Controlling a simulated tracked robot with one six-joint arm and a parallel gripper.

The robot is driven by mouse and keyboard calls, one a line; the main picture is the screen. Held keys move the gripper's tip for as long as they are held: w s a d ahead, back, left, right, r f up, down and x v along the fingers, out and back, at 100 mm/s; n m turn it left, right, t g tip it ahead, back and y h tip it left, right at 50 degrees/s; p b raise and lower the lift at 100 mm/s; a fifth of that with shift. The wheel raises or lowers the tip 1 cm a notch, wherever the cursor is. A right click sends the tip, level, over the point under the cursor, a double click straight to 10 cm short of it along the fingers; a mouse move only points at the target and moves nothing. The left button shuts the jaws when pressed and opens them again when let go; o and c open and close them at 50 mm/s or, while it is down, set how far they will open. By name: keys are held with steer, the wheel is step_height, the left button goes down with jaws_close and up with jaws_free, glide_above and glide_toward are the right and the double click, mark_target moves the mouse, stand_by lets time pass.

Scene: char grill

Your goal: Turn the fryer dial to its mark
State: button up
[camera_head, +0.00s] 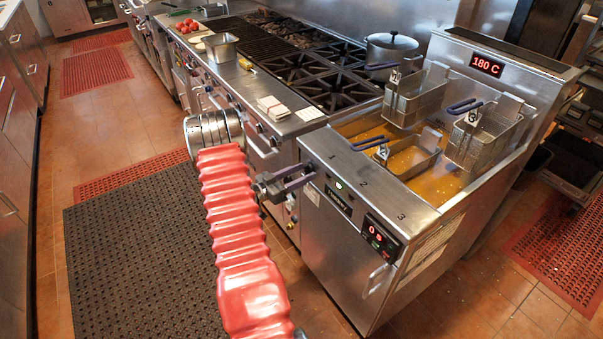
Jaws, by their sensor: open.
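The fryer (372,196) is a steel unit at the right, with its front panel facing me. The red display (487,66) at the back reads 180 C. My gripper (300,179) is open in front of the upper left end of the fryer front, its fingers pointing at it. I cannot make out the dial or its mark; the gripper covers part of that area. Whether the fingers touch anything is unclear.
Three wire baskets (414,103) with blue handles sit over the oil at the fryer top. The stove (300,80) adjoins it on the left, with a pot (391,50) and a stack of cards or paper (287,110). Dark floor mat (140,255) lies left.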

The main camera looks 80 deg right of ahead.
steer(key=shift+c, duration=0.5)
steer(key=c, duration=0.9)
steer(key=shift+d, duration=0.2)
steer(key=shift+c, duration=0.2)
steer(key=shift+a, duration=0.1)
